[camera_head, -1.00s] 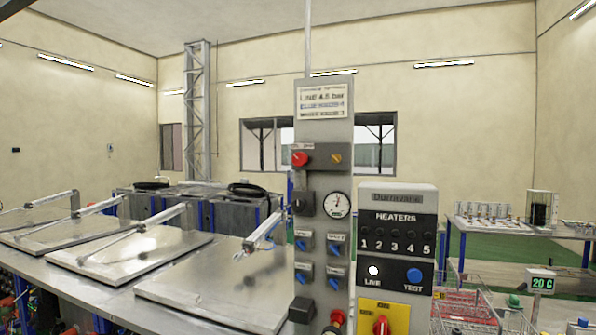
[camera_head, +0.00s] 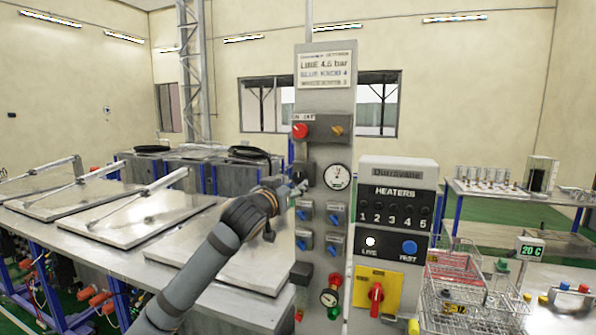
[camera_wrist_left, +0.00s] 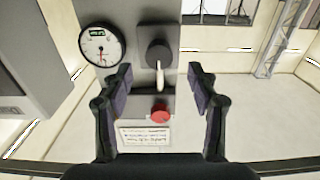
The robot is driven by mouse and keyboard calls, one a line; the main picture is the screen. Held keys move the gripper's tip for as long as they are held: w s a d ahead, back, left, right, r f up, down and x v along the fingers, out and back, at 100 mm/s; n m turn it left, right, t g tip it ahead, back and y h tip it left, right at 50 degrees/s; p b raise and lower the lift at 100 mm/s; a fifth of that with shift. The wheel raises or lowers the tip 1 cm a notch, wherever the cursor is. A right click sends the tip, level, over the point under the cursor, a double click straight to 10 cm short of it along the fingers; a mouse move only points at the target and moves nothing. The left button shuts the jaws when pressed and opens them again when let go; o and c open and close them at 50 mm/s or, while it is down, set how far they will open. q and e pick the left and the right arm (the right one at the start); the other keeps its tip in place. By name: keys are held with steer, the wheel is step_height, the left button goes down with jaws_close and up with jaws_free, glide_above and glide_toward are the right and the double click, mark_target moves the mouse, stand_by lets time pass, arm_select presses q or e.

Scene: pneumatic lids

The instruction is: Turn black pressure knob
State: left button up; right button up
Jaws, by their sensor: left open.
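The black pressure knob (camera_head: 299,173) is on the left side of the grey control panel (camera_head: 325,75), beside the round white gauge (camera_head: 337,176). In the left wrist view, where the panel appears upside down, the round dark knob (camera_wrist_left: 158,54) lies just beyond my fingertips, near the gauge (camera_wrist_left: 100,46). My left gripper (camera_head: 295,189) reaches in from the left and partly covers the knob area. Its fingers are open in the wrist view (camera_wrist_left: 161,72), one on each side of the knob's line, with nothing held. Contact with the knob cannot be told. My right gripper is out of view.
A red knob (camera_head: 300,131) and a yellow knob (camera_head: 338,130) sit above. Several blue knobs lie below. The heater box (camera_head: 396,200) stands right of the panel. Metal lids (camera_head: 135,216) on a bench lie left. Wire baskets (camera_head: 462,290) are at lower right.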

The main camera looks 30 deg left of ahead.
mark_target(298, 179)
arm_select(q)
steer(key=p+x, duration=0.1)
steer(key=x, duration=0.1)
steer(key=p+x, duration=0.2)
steer(key=x, duration=0.1)
steer(key=shift+w+r, duration=0.25)
steer(key=shift+w, duration=0.05)
steer(key=shift+w+a+f, duration=0.1)
steer(key=shift+w+f, duration=0.1)
steer(key=shift+w, duration=0.15)
steer(key=shift+s, duration=0.1)
steer(key=shift+c, duration=1)
steer(key=c, duration=1)
steer(key=shift+o, duration=0.2)
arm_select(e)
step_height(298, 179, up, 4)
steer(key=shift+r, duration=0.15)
